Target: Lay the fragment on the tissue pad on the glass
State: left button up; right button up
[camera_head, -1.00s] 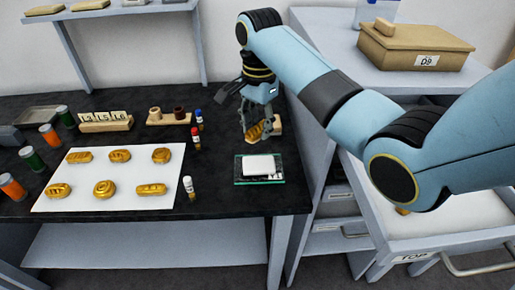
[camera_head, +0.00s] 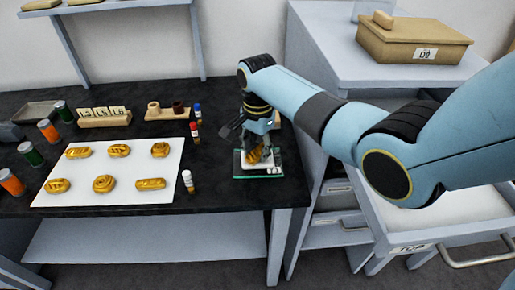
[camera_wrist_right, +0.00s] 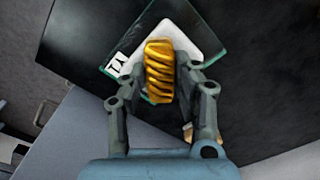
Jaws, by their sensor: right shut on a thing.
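The gilt fragment (camera_head: 254,156) is a ridged gold piece. My right gripper (camera_head: 258,150) is shut on it and holds it over the white tissue pad (camera_head: 275,159). In the right wrist view the fragment (camera_wrist_right: 160,72) sits between the fingertips of my right gripper (camera_wrist_right: 160,78), with the white pad (camera_wrist_right: 190,42) beneath it. I cannot tell whether it touches the pad. The pad lies on the green-edged glass (camera_head: 243,176) near the front right of the black table. My left gripper does not show.
A white sheet (camera_head: 120,198) with several gold fragments lies to the left. Small capped bottles (camera_head: 188,181) stand between it and the glass. An open drawer (camera_head: 450,215) is at the right, and a lidded box (camera_head: 415,38) stands on the cabinet.

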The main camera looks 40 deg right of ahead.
aim_at(257, 150)
jog(key=o, duration=0.6)
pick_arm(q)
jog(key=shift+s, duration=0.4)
pick_arm(e)
jog(key=o, duration=0.3)
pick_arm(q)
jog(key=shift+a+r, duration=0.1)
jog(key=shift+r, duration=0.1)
pick_arm(e)
notch_tip(257, 150, up, 12)
jog(key=shift+r, duration=0.1)
